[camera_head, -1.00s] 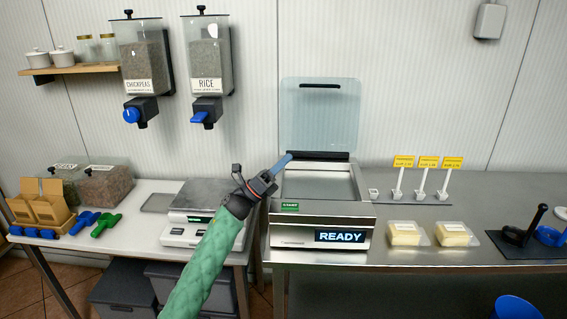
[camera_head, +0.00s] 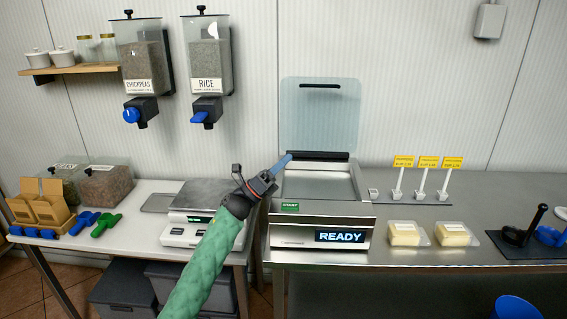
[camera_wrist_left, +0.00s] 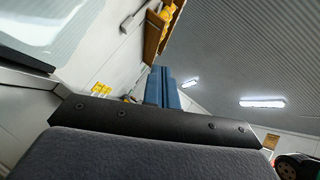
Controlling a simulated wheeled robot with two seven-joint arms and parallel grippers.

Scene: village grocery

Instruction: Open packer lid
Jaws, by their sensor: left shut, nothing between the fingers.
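The packer (camera_head: 320,234) stands on the steel counter, its front display reading READY. Its clear lid (camera_head: 320,118) stands upright at the back, fully raised, with a dark handle (camera_head: 320,86) near its top edge. The open chamber (camera_head: 318,184) below looks empty. My left gripper (camera_head: 288,158) is shut and empty. Its blue fingertips are near the left end of the lid's hinge bar; I cannot tell whether they touch. In the left wrist view the closed blue fingers (camera_wrist_left: 163,88) point up, with part of a clear panel (camera_wrist_left: 45,25) at upper left. My right gripper is not in view.
A scale (camera_head: 200,205) stands left of the packer. Rice (camera_head: 207,60) and chickpea (camera_head: 142,65) dispensers hang on the wall above. Yellow price tags (camera_head: 428,163) and two packed pale blocks (camera_head: 404,233) are on the right. Bare counter lies between them.

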